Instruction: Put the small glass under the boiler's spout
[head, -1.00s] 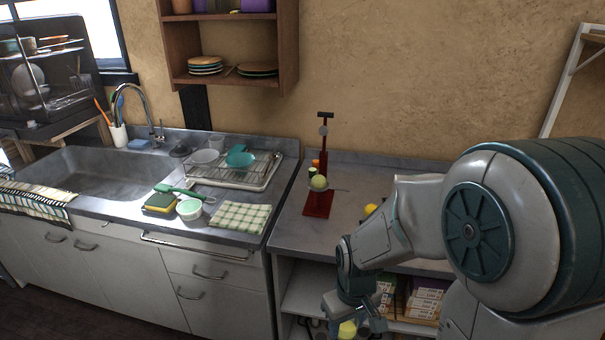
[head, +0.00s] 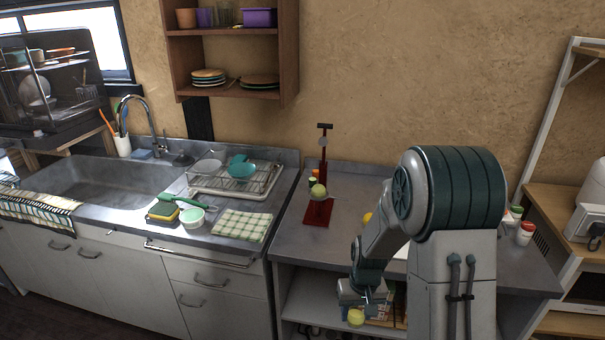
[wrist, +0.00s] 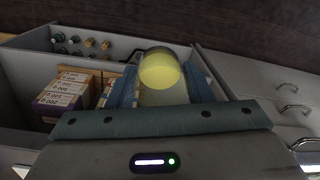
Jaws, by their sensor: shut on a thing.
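My gripper (head: 362,304) is low in front of the open shelf under the right counter. In the wrist view, its two fingers (wrist: 162,92) are shut on a small clear glass (wrist: 163,80) with something yellow in it. The glass also shows in the head view (head: 356,318), mostly as a yellow patch below the gripper. No boiler spout can be made out. A white appliance (head: 588,214) with a dark handle stands at the right edge, cut off by the frame; I cannot tell whether it is the boiler.
A red press (head: 318,211) with a yellow-green fruit stands on the right counter (head: 345,192). A yellow fruit and lidded jars (head: 525,231) are there too. The dish rack (head: 236,182) and sink are on the left.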

